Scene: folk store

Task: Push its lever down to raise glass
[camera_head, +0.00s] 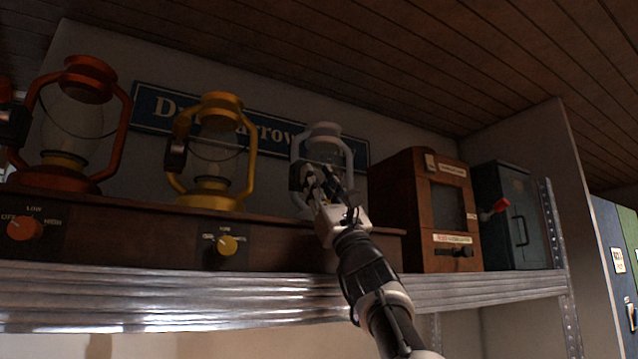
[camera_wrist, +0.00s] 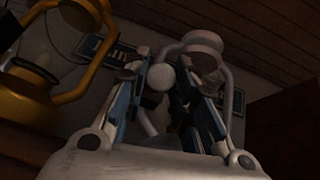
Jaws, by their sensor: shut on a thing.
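A white lantern (camera_head: 324,131) stands on the wooden ledge, right of the yellow one. My gripper (camera_head: 318,178) is in front of its lower part and hides much of its glass and base. In the wrist view, the white lantern's frame (camera_wrist: 228,95) rises behind my gripper (camera_wrist: 163,82). A pale round knob (camera_wrist: 161,77), apparently the lever's end, shows between the fingers. My gripper is shut on this lever; the exact contact is dark and partly hidden.
A yellow lantern (camera_head: 212,198) and a red lantern (camera_head: 66,178) stand to the left, above control knobs (camera_head: 227,245). A wooden box (camera_head: 398,205) is close on the right, then a dark metal cabinet (camera_head: 512,225). A metal shelf edge (camera_head: 180,295) runs below.

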